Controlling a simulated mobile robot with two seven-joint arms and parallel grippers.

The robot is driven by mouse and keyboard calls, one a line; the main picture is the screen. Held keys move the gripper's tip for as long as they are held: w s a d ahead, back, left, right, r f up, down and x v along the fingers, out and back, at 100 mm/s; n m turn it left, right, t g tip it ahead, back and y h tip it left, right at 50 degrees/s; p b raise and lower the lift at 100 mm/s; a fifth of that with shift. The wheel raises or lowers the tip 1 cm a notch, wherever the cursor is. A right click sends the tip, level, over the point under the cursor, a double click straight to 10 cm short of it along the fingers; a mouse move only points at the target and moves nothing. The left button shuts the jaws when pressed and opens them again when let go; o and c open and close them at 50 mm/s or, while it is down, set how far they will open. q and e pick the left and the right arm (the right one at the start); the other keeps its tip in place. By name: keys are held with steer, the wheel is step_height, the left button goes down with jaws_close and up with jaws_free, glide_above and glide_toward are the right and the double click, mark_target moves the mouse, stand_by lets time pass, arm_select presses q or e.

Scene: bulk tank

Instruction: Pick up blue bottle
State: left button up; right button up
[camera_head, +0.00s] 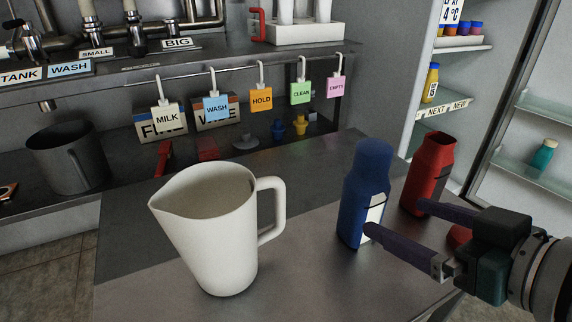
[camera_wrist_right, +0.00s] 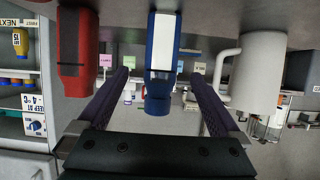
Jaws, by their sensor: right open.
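A blue bottle (camera_head: 367,180) with a white label stands upright on the grey table. My right gripper (camera_head: 396,218) comes in from the right with its dark purple fingers spread. One fingertip overlaps the bottle's right side near the label, and the other is in front of the red bottle. In the right wrist view, which is upside down, the blue bottle (camera_wrist_right: 160,60) lines up with the gap between the open fingers (camera_wrist_right: 158,75), and the gripper is empty. I cannot tell whether the fingertips touch the bottle. My left gripper does not show.
A red bottle (camera_head: 430,170) stands right of the blue one, close to a finger. A white pitcher (camera_head: 215,230) stands on the left. A dark metal mug (camera_head: 68,158) sits on the back counter. Hanging tags line the rack behind. Table between pitcher and blue bottle is clear.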

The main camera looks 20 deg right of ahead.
mark_target(378, 206)
steer(key=x, duration=0.2)
steer(key=shift+w+d+b, duration=0.1)
steer(key=shift+w+b, duration=0.2)
steer(key=shift+w, duration=0.05)
steer(key=shift+w+f, duration=0.1)
steer(key=shift+w, duration=0.25)
steer(key=shift+a+b+x, duration=0.15)
steer(key=shift+b+x, duration=0.45)
steer(key=shift+x, duration=0.7)
steer(key=shift+a+b+x, duration=0.1)
steer(key=shift+b+x, duration=0.5)
steer(key=shift+x, duration=0.75)
jaws_close()
